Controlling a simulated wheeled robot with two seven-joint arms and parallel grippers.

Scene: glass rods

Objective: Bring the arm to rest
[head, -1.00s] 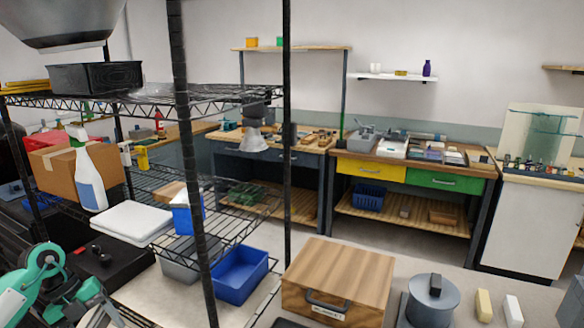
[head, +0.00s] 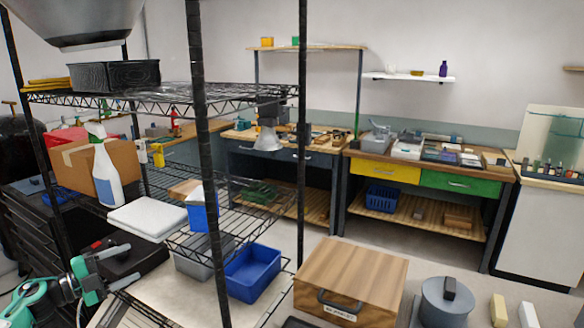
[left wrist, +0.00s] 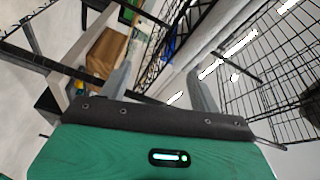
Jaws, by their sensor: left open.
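My left gripper (head: 126,265) is at the lower left of the head view, green with grey fingers. It is open, with nothing seen between the fingers, beside the wire shelf rack. In the left wrist view its fingers (left wrist: 160,85) stand apart beyond the green gripper body. My right gripper is not in view.
Near the left arm is a black wire rack (head: 197,160) with a white spray bottle (head: 107,175), a cardboard box (head: 122,165), a white folded item (head: 147,219) and a blue bin (head: 252,275). A wooden box (head: 350,275) and a grey pot (head: 446,302) stand at the front right.

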